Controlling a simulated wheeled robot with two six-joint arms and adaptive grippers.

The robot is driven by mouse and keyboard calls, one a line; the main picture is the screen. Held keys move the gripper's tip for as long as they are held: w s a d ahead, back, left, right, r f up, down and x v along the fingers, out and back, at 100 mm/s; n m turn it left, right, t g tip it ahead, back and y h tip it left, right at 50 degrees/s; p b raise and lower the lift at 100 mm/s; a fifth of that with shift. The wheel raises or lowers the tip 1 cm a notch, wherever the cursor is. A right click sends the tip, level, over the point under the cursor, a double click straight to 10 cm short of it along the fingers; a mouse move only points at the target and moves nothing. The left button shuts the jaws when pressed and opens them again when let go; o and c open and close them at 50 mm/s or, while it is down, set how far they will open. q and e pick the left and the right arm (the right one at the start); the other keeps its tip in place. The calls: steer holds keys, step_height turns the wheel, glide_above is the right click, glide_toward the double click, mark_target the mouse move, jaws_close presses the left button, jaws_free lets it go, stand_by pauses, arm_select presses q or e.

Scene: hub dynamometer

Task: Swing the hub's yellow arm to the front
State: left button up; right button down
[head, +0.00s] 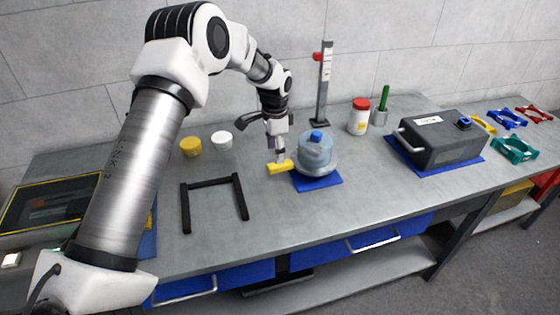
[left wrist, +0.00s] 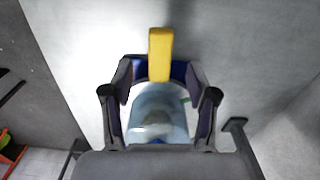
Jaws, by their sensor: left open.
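The hub (head: 315,152) is a pale blue round body with a blue cap, standing on a blue mat (head: 318,183) on the bench. Its yellow arm (head: 280,167) sticks out to the left in the head view. My left gripper (head: 276,150) is right above the yellow arm, pointing down. In the left wrist view, the yellow arm (left wrist: 160,55) reaches up past the open fingers (left wrist: 160,95), and the hub (left wrist: 155,115) lies between and below them. Whether the fingers touch the arm I cannot tell. My right gripper is not in view.
A black U-shaped frame (head: 186,208) lies left of the hub. Yellow (head: 191,146) and white (head: 222,140) lids lie behind it. A post with a red slider (head: 323,85), a white jar (head: 359,117) and a dark box (head: 435,142) stand behind and right. Bench in front of the hub is clear.

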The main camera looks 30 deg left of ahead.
mark_target(276, 166)
arm_select(q)
steer(key=f, duration=0.5)
steer(key=shift+w+f+p, duration=0.25)
steer(key=shift+f+p, duration=0.1)
steer(key=shift+s+r, duration=0.1)
steer(key=shift+r, duration=0.05)
steer(key=shift+s+r, duration=0.1)
steer(key=shift+s, duration=0.05)
steer(key=shift+c, duration=1.4)
jaws_close()
steer(key=shift+d, duration=0.15)
